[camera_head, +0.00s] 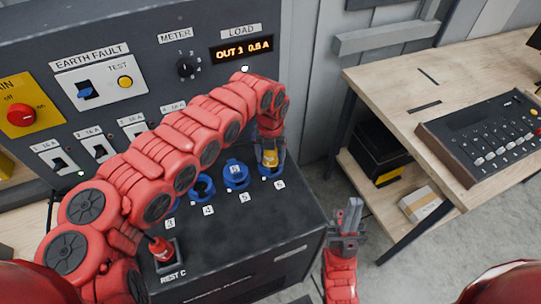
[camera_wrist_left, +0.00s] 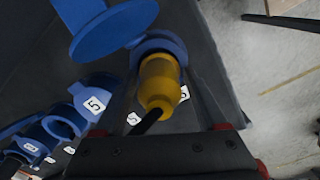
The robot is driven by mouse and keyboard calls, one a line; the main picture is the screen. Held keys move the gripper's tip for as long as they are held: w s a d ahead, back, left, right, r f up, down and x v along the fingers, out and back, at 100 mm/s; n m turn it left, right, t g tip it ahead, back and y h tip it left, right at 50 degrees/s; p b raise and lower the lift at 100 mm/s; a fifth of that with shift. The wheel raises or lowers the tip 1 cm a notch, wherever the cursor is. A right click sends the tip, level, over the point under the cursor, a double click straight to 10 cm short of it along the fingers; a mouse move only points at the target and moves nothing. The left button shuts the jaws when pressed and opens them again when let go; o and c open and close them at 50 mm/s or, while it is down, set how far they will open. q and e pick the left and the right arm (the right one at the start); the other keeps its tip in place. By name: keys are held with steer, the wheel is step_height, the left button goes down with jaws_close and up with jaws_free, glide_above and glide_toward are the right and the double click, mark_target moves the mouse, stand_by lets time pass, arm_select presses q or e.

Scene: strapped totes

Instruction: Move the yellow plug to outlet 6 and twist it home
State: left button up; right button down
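The yellow plug (camera_head: 269,157) (camera_wrist_left: 158,83) is at outlet 6 (camera_head: 267,172), the rightmost blue outlet on the black box. In the left wrist view its front end is at the mouth of the blue socket (camera_wrist_left: 157,44), with the blue lid (camera_wrist_left: 112,28) swung open beside it. A dark cable leaves its back. My left gripper (camera_head: 270,146) (camera_wrist_left: 160,75) has one finger on each side of the plug and appears shut on it. How deep the plug sits is hidden. My right gripper (camera_head: 350,215) is empty, right of the box; its finger gap is unclear.
Several other blue outlets line the box, including outlet 5 (camera_head: 235,174). The panel display (camera_head: 242,49) reads OUT 3 0.5 A. A wooden bench (camera_head: 400,75) with a control box (camera_head: 490,135) stands right, with floor between.

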arm_select(q)
steer(key=shift+o, duration=0.5)
steer(key=shift+r, duration=0.2)
step_height(320, 180, up, 10)
steer(key=b, duration=0.4)
steer(key=shift+d+r+b, duration=0.1)
steer(key=shift+r+b, duration=0.15)
steer(key=shift+b, duration=0.05)
step_height(320, 180, up, 6)
steer(key=shift+r, duration=0.25)
